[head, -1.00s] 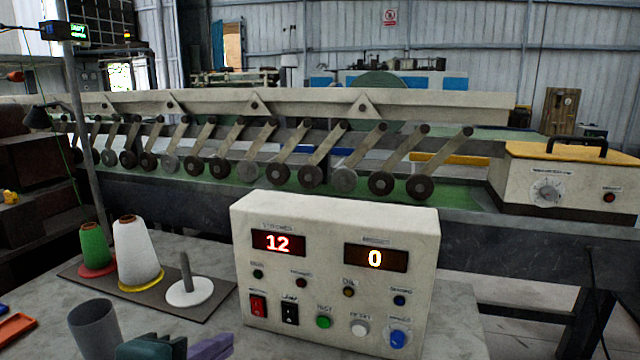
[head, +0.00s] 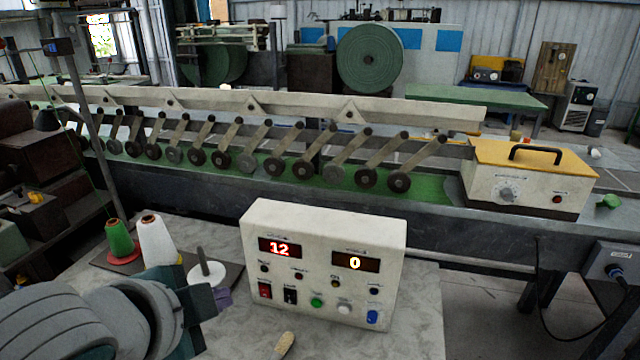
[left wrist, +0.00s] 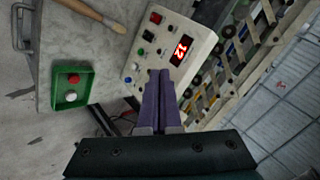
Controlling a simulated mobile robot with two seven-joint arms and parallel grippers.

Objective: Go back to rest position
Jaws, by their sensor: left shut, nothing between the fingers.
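My left gripper (head: 222,298) reaches in from the lower left of the head view, over the table in front of the thread cones. Its purple fingers also show in the left wrist view (left wrist: 160,90). They are pressed together with nothing between them. The control box (head: 325,265) with red displays "12" and "0" stands to the right of the gripper, apart from it in the head view. It also shows beyond the fingertips in the left wrist view (left wrist: 150,62). My right gripper is in neither view.
A green cone (head: 120,240), a white cone (head: 157,242) and a white spindle (head: 207,272) stand behind my left arm. A wooden handle (head: 284,345) lies at the front. The long roller machine (head: 300,175) runs behind.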

